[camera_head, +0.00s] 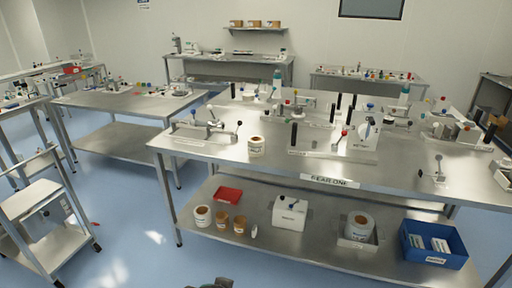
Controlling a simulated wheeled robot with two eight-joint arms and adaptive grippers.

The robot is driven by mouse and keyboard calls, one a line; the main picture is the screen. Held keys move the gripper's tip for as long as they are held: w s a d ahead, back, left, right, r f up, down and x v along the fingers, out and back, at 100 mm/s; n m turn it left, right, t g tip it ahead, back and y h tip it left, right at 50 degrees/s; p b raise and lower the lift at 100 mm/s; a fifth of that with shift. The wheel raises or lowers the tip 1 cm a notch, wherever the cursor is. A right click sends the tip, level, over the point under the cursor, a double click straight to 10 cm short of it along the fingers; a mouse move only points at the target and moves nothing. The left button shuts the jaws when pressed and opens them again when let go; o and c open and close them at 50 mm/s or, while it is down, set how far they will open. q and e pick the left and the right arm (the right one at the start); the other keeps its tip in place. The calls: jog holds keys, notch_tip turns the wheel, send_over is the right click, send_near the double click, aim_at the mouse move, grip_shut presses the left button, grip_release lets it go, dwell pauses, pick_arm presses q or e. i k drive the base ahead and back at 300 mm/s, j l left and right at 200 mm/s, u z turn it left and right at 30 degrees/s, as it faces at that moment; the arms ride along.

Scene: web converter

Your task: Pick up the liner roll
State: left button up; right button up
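Several rolls are in view, and their labels are too small to read, so I cannot tell which is the liner roll. A white roll with a tan core (256,146) stands upright on the top of the near steel table. A larger white roll with a brown core (360,224) rests in a pale tray on the table's lower shelf. A smaller white roll (203,216) stands on the same shelf at the left. Neither gripper can be made out. A small dark shape cut off at the bottom edge may be part of me.
The near steel table (225,151) carries a levered fixture (207,127) and a larger machine. Its lower shelf holds a red tray (229,195), brown cups, a white box (290,212) and a blue bin (434,243). A cart (32,204) stands left.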

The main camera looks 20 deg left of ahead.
aim_at(256, 146)
jog(key=i+u, duration=0.1)
jog(key=u, duration=0.45)
jog(key=i+l+u, duration=0.3)
jog(key=i+l, duration=0.15)
jog(key=i, duration=0.2)
jog(key=i+l+u, duration=0.35)
jog(key=i+l, duration=0.6)
